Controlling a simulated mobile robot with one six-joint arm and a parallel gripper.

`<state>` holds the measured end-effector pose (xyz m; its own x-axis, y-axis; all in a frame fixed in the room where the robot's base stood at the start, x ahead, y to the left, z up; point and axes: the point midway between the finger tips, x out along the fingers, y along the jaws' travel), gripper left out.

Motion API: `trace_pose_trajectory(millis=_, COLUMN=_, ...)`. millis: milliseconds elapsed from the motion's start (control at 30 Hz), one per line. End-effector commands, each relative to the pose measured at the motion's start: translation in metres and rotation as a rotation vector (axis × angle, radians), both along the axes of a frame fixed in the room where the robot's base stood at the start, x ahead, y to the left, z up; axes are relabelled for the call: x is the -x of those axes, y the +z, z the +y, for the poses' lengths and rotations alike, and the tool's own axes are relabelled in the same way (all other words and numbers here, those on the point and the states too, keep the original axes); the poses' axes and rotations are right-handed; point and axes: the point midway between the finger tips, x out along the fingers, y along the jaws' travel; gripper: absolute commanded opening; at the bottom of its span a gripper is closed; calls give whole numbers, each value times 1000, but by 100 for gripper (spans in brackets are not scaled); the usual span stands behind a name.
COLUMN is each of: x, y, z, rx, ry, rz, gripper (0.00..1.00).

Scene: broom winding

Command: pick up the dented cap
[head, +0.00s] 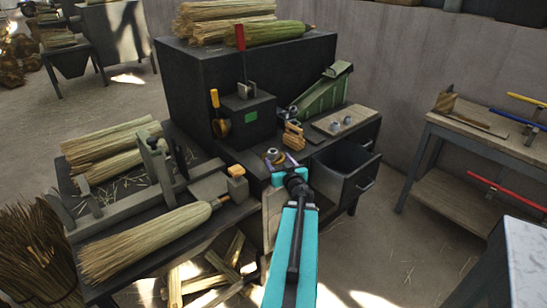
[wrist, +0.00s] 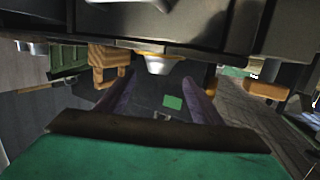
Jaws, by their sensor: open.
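My gripper (head: 281,162) is open above the dark workbench top, its two purple fingers apart. In the wrist view the fingers (wrist: 159,77) point at a small silver cap with a gold rim (wrist: 165,65), which shows between and just beyond the tips. In the head view this cap (head: 272,153) is beside the fingertips. I cannot tell whether they touch, and no dent can be made out. Two more small grey caps (head: 335,126) (head: 347,120) sit on a wooden board (head: 357,113) to the right.
A wooden block (head: 293,136) stands close behind my gripper. A black box with a green label (head: 251,116) is behind left, and a green chute (head: 322,93) behind right. An open drawer (head: 345,163) juts out at right. A broom (head: 140,243) lies at left.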

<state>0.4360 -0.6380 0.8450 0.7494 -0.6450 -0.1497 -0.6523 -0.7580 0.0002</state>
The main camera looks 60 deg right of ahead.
Motion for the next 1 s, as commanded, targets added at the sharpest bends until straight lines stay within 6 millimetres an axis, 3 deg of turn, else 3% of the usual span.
trace_pose_trajectory(millis=700, x=-45, y=-9, z=-41, rx=1, ry=-1, rz=-1, gripper=60)
trace_pose_trajectory(millis=1000, x=-51, y=-10, z=-45, rx=0, ry=-2, rz=0, gripper=60)
